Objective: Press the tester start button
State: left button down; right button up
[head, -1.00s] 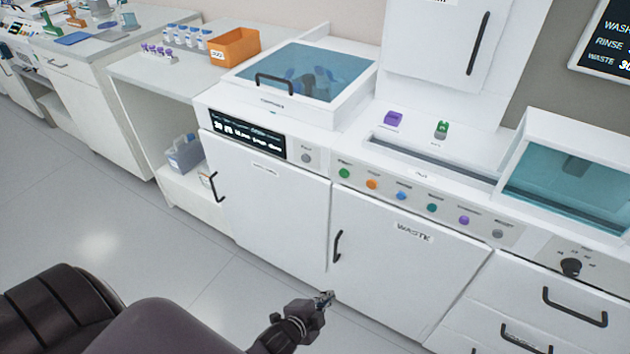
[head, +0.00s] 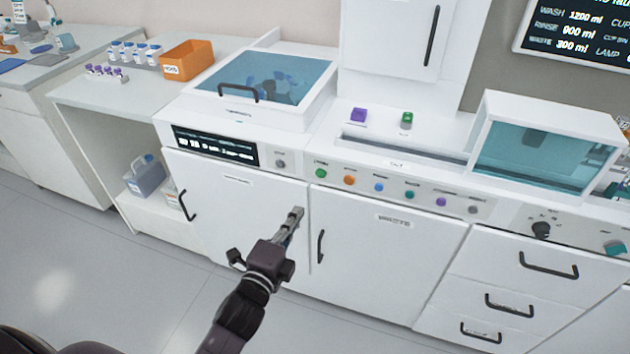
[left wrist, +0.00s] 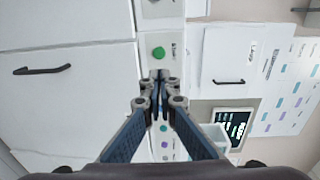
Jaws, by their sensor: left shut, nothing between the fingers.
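The tester's control strip (head: 440,197) carries a row of coloured round buttons. The green button (head: 320,173) is at its left end; its label is too small to read. My left gripper (head: 297,212) is shut and empty, in front of the cabinet doors, a little below and left of the green button in the head view. In the left wrist view the shut fingertips (left wrist: 160,78) point toward the panel, with the green button (left wrist: 158,53) just above them and apparently apart. The fingers hide part of the button row. My right gripper is not in view.
A grey button (head: 280,164) sits beside the dark display (head: 215,146). Black door handles (head: 320,246) stick out near my left gripper. The WASTE door (head: 385,260) is closed. A teal-windowed cover (head: 540,150) stands at the right. The floor in front is clear.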

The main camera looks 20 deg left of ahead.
aim_at(320, 174)
pick_arm(q)
jog(key=w, duration=0.8)
jog(key=w+p, duration=0.1)
jog(key=w, duration=0.3)
jog(key=shift+w+d+f, duration=0.25)
jog(key=shift+w+f, duration=0.05)
jog(key=shift+f, duration=0.1)
jog(key=shift+w+f, duration=0.1)
jog(key=shift+w, duration=0.6)
